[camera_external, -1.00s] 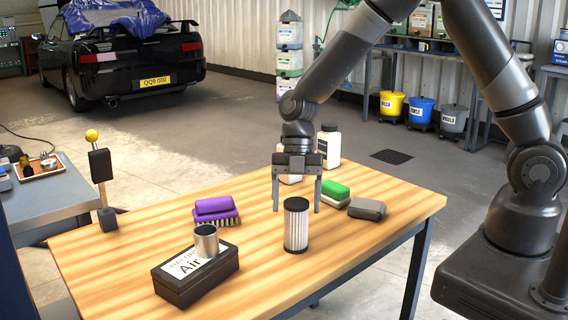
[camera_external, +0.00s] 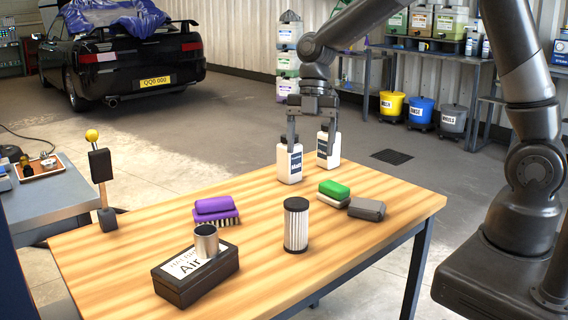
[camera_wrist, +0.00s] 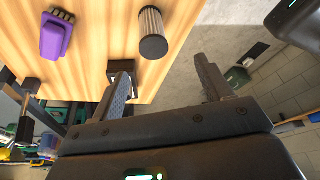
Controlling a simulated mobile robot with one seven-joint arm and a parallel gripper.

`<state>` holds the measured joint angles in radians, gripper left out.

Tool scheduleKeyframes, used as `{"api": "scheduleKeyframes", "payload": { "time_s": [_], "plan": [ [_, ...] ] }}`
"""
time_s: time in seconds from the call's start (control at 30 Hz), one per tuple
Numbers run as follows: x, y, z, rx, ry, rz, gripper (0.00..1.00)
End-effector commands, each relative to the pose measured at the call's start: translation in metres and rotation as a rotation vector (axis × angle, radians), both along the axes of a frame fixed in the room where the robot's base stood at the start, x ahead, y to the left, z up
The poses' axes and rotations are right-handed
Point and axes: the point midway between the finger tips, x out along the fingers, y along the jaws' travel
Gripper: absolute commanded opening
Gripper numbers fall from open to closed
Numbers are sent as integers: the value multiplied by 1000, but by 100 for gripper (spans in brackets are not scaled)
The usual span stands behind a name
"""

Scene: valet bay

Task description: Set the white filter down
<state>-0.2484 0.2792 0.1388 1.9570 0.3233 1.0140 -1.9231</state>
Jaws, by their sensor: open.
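The white filter (camera_external: 296,226), a pleated cylinder with black end caps, stands upright on the wooden table near its middle. It also shows at the top of the wrist view (camera_wrist: 152,36). My gripper (camera_external: 311,142) is open, its two fingers apart with nothing between them. It is raised behind the filter, clear of it, and overlaps the two white bottles in the external view. In the wrist view my gripper's fingers (camera_wrist: 164,82) are wide apart, with the filter beyond them.
Two white bottles (camera_external: 289,165) stand at the table's back edge. Green (camera_external: 334,189) and grey (camera_external: 367,209) blocks lie right of the filter. A purple brush (camera_external: 216,207) lies left. A metal cup (camera_external: 206,241) sits on a black box (camera_external: 197,279). The table's front right (camera_external: 330,245) is clear.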

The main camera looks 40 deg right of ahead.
Motion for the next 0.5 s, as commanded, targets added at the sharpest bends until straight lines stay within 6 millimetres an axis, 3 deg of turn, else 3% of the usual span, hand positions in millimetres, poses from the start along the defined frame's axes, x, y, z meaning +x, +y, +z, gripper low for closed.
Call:
{"api": "scheduleKeyframes", "payload": {
  "time_s": [0.03,0.2,0.5],
  "plan": [
    [-4,-14,15,-21,-19,-86,72],
    [-23,-60,56,-84,-58,-427,72],
    [-73,-134,108,-104,-119,-1046,72]
  ]
}}
